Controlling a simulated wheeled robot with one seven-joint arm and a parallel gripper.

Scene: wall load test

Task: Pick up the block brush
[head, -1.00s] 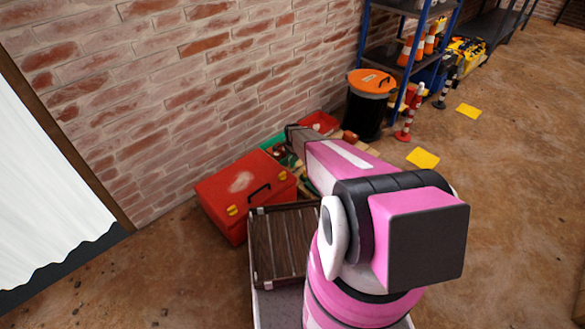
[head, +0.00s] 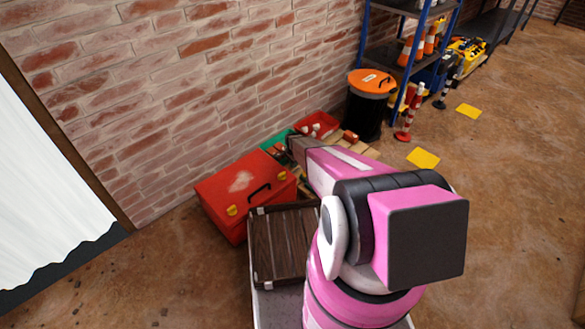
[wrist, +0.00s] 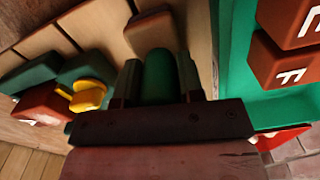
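My gripper (wrist: 158,82) points down at a wooden surface in the wrist view. Its two short fingers stand close together, against both sides of a green rounded piece (wrist: 159,72). This looks like the block brush's grip, with a dark reddish part (wrist: 150,36) just beyond it. Its lower end is hidden by my gripper's body, so I cannot be sure of its whole shape. In the head view my gripper (head: 292,146) is over the tool-covered low surface beside the wall, and the brush cannot be made out.
Left of my gripper lie dark green and red tools with a yellow part (wrist: 88,95). A green tray with red lettered blocks (wrist: 281,72) is on the right. A red toolbox (head: 243,190), a brown slatted crate (head: 283,245) and a black bin (head: 368,110) stand around.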

